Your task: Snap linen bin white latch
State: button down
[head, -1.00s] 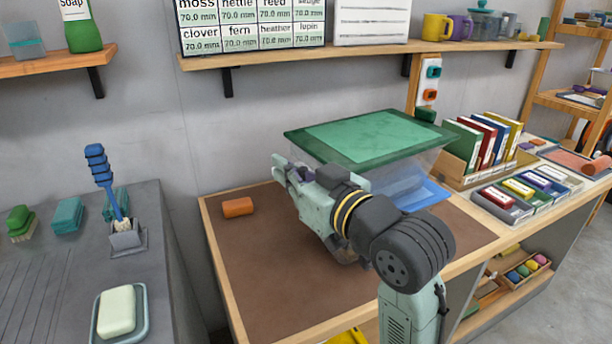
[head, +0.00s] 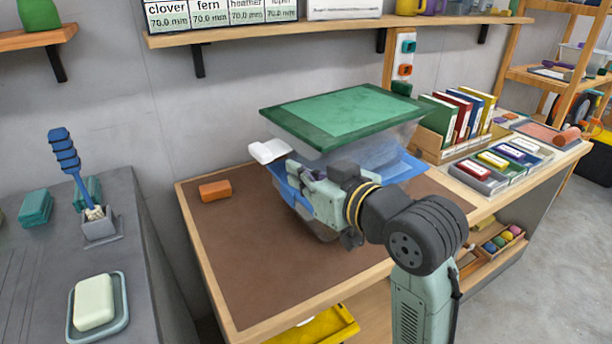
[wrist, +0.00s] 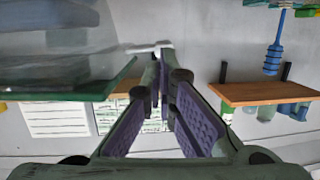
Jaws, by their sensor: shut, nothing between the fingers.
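The linen bin is a clear box (head: 400,142) with a green lid (head: 345,115) and blue cloth (head: 375,158) visible through its wall. Its lid lies over the top. The white latch (head: 268,151) sticks out at the bin's left side, below the lid's edge. It also shows in the wrist view (wrist: 148,47), just beyond the fingertips. My gripper (head: 290,168) is in front of the bin's left side, close to the latch. In the wrist view, my gripper's (wrist: 160,62) fingers meet at the tips with nothing between them. Contact with the latch cannot be told.
An orange block (head: 215,190) lies on the brown worktop (head: 260,260) left of the bin. Binders (head: 460,115) and small boxes (head: 505,160) stand to the right. A wall shelf (head: 330,30) runs above. The worktop's front left is clear.

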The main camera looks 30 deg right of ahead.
jog(key=shift+a+r+x, duration=0.1)
jog(key=shift+a+x, duration=0.05)
jog(key=shift+x, duration=1.4)
jog(key=shift+a+r+x, duration=0.1)
jog(key=shift+a+x, duration=0.1)
jog(key=shift+x, duration=1.4)
jog(key=shift+a+r+x, duration=0.15)
jog(key=shift+x, duration=1.4)
notch_tip(320, 180, up, 6)
jog(key=p, duration=0.4)
send_over(266, 160)
jog(key=d, duration=0.4)
jog(key=shift+a+r, duration=0.1)
jog(key=shift+a, duration=0.1)
jog(key=c, duration=2.1)
grip_release()
jog(key=shift+v, duration=3)
